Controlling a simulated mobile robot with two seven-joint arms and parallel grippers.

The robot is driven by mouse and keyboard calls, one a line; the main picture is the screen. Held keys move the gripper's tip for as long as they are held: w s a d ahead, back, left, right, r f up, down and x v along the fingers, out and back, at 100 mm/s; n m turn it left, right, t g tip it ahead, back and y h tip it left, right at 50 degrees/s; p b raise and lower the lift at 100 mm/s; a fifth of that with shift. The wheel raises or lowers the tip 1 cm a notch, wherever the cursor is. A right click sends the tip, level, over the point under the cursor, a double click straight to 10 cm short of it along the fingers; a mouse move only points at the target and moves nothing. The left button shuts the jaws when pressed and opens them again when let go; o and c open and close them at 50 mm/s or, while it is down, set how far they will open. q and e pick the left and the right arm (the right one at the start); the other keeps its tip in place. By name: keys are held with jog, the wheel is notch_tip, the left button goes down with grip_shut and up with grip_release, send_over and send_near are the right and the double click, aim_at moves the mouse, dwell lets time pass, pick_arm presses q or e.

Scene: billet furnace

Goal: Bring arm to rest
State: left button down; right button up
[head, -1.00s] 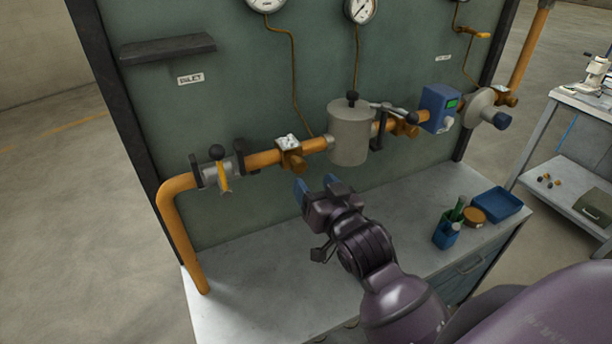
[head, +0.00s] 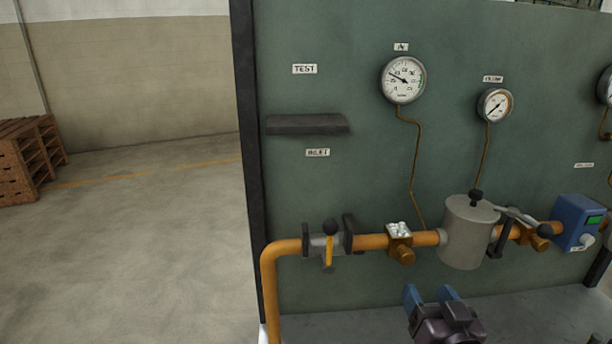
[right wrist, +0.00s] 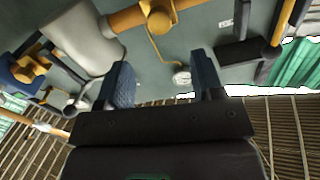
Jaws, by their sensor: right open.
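My right gripper (head: 432,296) is at the lower right of the head view, in front of the green panel and below the orange pipe. Its two blue fingers stand apart with nothing between them. In the right wrist view the open fingers (right wrist: 160,84) point toward the panel, with clear space between them. The gripper appears apart from the pipe and the grey cylindrical vessel (head: 467,236). Most of my right arm is below the head view. My left gripper is in neither view.
The orange pipe (head: 372,242) runs across the green panel (head: 340,200), with a yellow-handled valve (head: 329,245) at left. A dark shelf (head: 307,124) juts out above it. Open floor (head: 150,260) lies left, with a wooden pallet stack (head: 22,163) beyond.

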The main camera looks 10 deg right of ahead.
jog(key=s+f+n+g, duration=0.1)
jog(key=s+f, duration=0.3)
jog(key=f, duration=0.5)
jog(key=s+d+f+n+g+b, duration=0.1)
jog(key=s+f+g, duration=0.2)
jog(key=f, duration=0.7)
jog(key=s+f+n+g, duration=0.1)
jog(key=s+f+g, duration=0.1)
jog(key=s+f, duration=0.4)
notch_tip(320, 180, down, 4)
jog(key=shift+d+r+y, duration=0.15)
jog(key=shift+r+y, duration=0.1)
jog(key=shift+y, duration=0.15)
